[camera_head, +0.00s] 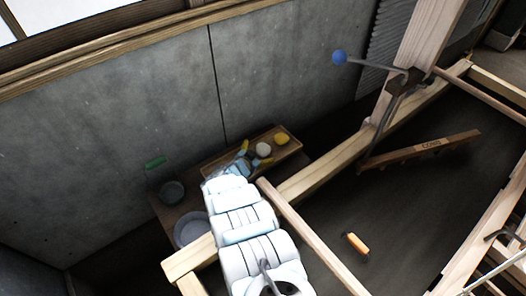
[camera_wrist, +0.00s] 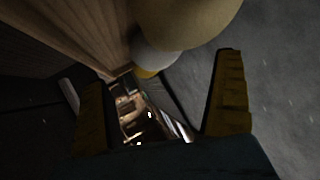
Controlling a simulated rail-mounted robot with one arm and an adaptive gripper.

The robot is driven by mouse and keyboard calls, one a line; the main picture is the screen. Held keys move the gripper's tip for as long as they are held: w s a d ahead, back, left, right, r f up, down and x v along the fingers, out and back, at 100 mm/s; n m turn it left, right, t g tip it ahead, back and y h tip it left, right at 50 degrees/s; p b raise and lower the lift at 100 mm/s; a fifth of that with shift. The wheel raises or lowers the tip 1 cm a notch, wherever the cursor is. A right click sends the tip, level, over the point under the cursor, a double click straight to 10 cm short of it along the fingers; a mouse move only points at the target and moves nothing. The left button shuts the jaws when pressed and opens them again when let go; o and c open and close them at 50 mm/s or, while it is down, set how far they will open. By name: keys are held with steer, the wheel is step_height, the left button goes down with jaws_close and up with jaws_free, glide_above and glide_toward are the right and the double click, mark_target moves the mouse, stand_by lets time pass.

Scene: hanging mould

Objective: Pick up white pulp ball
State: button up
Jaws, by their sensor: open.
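The white pulp ball (camera_head: 263,149) sits on a wooden tray (camera_head: 292,149) on a low bench by the wall. My gripper (camera_head: 254,153) is open just left of it, its yellow fingers spread. In the wrist view a white ball (camera_wrist: 156,56) shows beyond the fingertips, partly hidden behind a larger-looking tan ball (camera_wrist: 190,18) at the top edge. The gap between my fingers (camera_wrist: 158,72) holds nothing. I cannot tell whether a finger touches any ball.
A yellow ball (camera_head: 282,139) lies on the tray beyond the white one; a yellow piece (camera_wrist: 144,73) shows in the wrist view. A pale bowl (camera_head: 192,229) and a dark green bowl (camera_head: 172,191) stand at left. The concrete wall (camera_head: 165,125) is close behind; a wooden beam (camera_head: 335,162) runs in front.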

mark_target(264, 154)
steer(key=shift+f+b+x, duration=0.2)
steer(key=shift+b+x, duration=1.3)
steer(key=shift+x, duration=0.35)
steer(key=shift+w+d+f+b, duration=0.25)
steer(key=shift+w+f+b, duration=0.05)
steer(key=shift+w+b, duration=0.25)
steer(key=shift+d+f, duration=0.1)
steer(key=shift+d, duration=0.1)
steer(key=c, duration=1.4)
steer(key=shift+a, duration=0.15)
